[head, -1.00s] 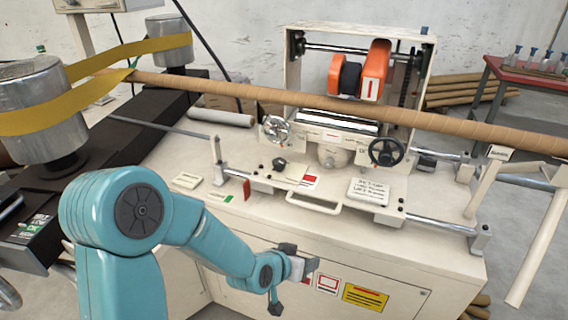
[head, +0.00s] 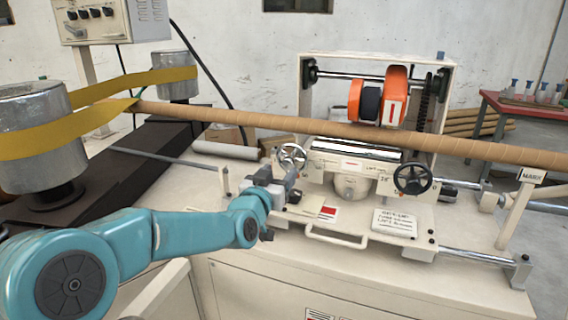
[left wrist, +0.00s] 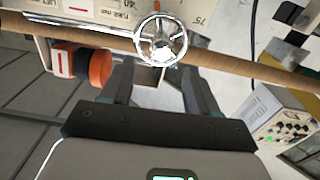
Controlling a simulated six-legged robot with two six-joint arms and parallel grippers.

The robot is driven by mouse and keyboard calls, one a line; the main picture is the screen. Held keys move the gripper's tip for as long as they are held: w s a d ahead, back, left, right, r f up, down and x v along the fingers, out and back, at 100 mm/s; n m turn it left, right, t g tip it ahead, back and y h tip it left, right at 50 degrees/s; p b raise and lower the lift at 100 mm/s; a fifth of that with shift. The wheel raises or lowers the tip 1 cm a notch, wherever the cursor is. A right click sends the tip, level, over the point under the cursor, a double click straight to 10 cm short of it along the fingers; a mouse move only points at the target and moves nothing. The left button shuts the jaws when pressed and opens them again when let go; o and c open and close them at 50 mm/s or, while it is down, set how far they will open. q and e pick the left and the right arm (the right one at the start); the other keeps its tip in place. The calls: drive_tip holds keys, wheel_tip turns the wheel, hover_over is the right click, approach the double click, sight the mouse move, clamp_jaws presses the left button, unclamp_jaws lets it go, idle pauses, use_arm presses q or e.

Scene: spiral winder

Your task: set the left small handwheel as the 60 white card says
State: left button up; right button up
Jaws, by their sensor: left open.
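The left small handwheel (head: 291,157) is a silver spoked wheel on the front left of the carriage. It shows large at the top of the left wrist view (left wrist: 161,41). My left gripper (head: 279,176) is open and empty, just in front of and below the wheel. In the left wrist view its fingers (left wrist: 153,72) point towards the wheel, which sits beyond their tips, apart from them as far as I can tell. A white card with handwritten lines (head: 395,222) lies on the carriage front; its writing is too small to read. My right gripper is out of view.
A black handwheel (head: 412,179) sits to the right on the carriage. A long brown tube (head: 330,130) crosses above it. A card with a red square (head: 318,207) lies near my gripper, and a bar handle (head: 336,240) sticks out in front.

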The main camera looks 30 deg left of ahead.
sight(288, 164)
use_arm(q)
drive_tip(key=x, duration=0.5)
drive_tip(key=shift+w+a+p, duration=0.15)
drive_tip(key=shift+p, duration=0.15)
drive_tip(key=shift+c, duration=0.2)
drive_tip(key=c, duration=1)
drive_tip(key=shift+f, duration=0.1)
drive_tip(key=m+b, duration=0.1)
drive_tip(key=m, duration=0.2)
drive_tip(key=shift+m, duration=2.3)
